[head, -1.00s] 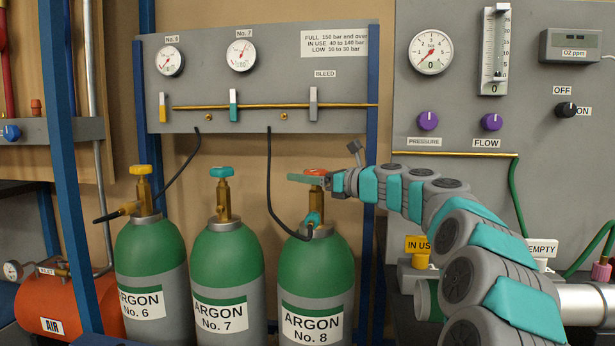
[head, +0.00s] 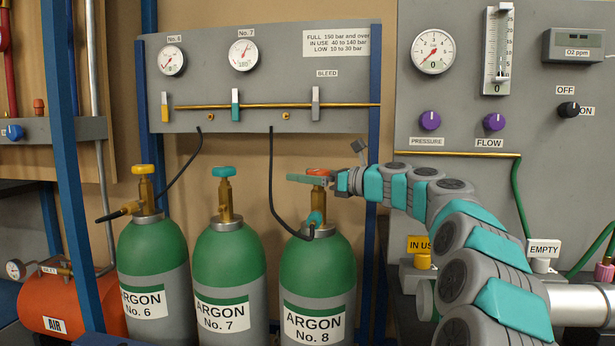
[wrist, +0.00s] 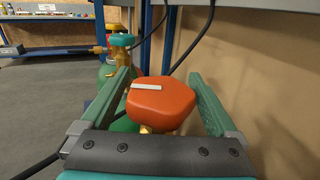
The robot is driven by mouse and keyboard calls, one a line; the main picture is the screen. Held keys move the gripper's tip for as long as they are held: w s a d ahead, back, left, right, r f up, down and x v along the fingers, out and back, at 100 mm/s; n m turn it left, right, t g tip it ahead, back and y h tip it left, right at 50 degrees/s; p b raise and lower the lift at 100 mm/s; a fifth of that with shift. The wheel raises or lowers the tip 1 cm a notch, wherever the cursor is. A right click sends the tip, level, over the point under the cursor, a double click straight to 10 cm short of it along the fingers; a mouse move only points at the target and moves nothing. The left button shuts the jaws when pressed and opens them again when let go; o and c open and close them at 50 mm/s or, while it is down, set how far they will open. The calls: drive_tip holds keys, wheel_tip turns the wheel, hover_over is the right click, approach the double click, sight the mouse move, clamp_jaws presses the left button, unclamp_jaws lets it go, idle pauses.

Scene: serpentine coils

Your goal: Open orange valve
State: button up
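The orange valve (head: 318,172) tops the green and grey Argon No. 8 cylinder (head: 318,265), the right one of three. In the wrist view the orange knob (wrist: 162,103) fills the middle, with a short white mark on its top. My gripper (head: 312,179) is at this valve; its far finger is partly hidden in the head view. In the wrist view my gripper's green fingers (wrist: 161,88) stand wide apart, one on each side of the knob. A narrow gap shows at the left; contact on the right is unclear.
Cylinders No. 6 (head: 153,262) and No. 7 (head: 231,262) stand to the left with yellow and teal valves. A black hose (head: 272,185) hangs down to the No. 8 valve. A blue post (head: 374,100) and a grey gauge panel (head: 470,120) stand to the right.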

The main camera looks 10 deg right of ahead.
drive_tip(key=shift+o, duration=0.2)
drive_tip(key=shift+d, duration=0.1)
drive_tip(key=v, duration=0.7)
drive_tip(key=shift+s+d, duration=0.2)
drive_tip(key=shift+s, duration=0.05)
